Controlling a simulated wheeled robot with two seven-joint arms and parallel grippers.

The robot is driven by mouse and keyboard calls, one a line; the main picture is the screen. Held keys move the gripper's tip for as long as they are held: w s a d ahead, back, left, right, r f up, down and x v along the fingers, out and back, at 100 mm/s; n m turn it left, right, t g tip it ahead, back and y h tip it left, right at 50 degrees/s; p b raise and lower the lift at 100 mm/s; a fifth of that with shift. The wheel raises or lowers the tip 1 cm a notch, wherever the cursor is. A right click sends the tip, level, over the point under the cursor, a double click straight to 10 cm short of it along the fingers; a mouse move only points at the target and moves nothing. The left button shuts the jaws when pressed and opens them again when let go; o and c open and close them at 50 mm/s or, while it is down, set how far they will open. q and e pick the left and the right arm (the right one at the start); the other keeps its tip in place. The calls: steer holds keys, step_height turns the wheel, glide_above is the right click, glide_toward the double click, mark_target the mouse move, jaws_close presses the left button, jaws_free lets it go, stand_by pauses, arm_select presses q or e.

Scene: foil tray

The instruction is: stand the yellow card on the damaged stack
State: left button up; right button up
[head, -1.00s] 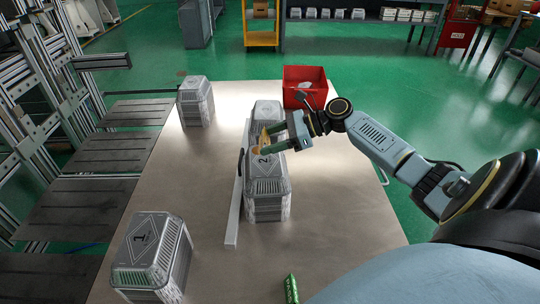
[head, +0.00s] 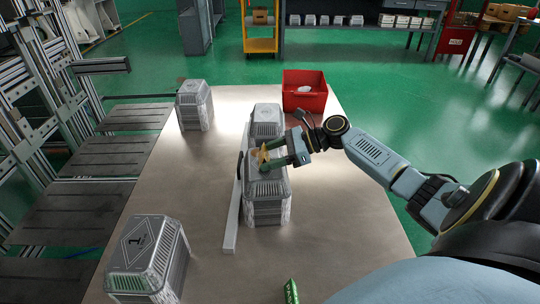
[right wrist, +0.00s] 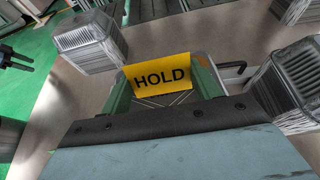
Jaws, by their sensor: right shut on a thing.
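The yellow card (head: 263,154), marked HOLD in the right wrist view (right wrist: 160,75), is in my right gripper (head: 277,155), which is shut on it. The card is over the top of the near middle stack of grey ribbed trays (head: 268,205). Whether it touches the top cannot be told. Other stacks are the far middle one (head: 266,120), one at back left (head: 194,104) and one marked 1 at front left (head: 148,262). No damage is clear on any. A small dark two-pronged shape, seemingly my left gripper (right wrist: 17,61), shows in the right wrist view, prongs apart.
A red bin (head: 304,91) with something pale in it stands at the table's back right. A pale strip (head: 232,215) lies left of the middle stacks. The right side of the table (head: 345,215) is clear.

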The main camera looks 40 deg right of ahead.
arm_select(q)
steer(key=shift+f, duration=0.1)
arm_select(e)
steer(key=o, duration=0.9)
steer(key=shift+f, duration=0.1)
steer(key=shift+o, duration=0.2)
steer(key=shift+r, duration=0.2)
arm_select(q)
steer(key=a+f+p, duration=0.3)
steer(key=f, duration=0.5)
steer(key=shift+w+f+y, duration=0.2)
steer(key=shift+f+y, duration=0.05)
steer(key=shift+y, duration=0.05)
arm_select(e)
steer(key=v, duration=1.2)
